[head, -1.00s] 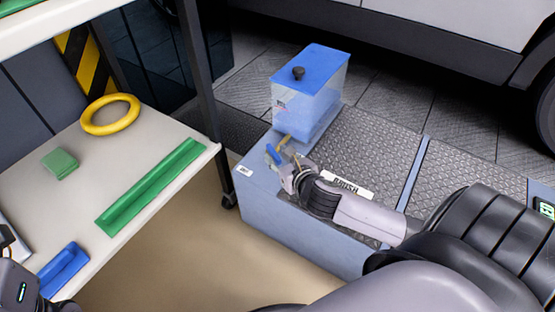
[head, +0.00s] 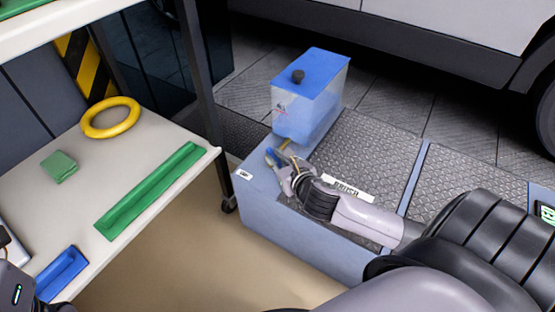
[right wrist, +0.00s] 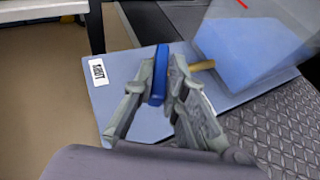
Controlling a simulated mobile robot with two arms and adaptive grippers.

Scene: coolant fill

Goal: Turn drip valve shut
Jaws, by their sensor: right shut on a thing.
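A clear tank (head: 310,105) with a blue lid and bluish contents stands on the blue-grey bench. A brass stem (right wrist: 203,66) comes out low on its near side, and the drip valve's blue handle (right wrist: 159,75) is at the stem's end. In the right wrist view the handle stands nearly upright between the fingers. My right gripper (head: 273,160) is shut on this handle; its fingers hide part of the valve. Only a piece of my left arm shows at the lower left of the head view; its fingers are out of frame.
The grey bench top (head: 365,150) has tread plate and a white label. At left, a pale table (head: 110,180) holds a yellow ring (head: 111,117), a green sponge (head: 59,167), a green tray (head: 150,190) and a blue tray (head: 62,273). A dark post (head: 203,100) stands between table and tank.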

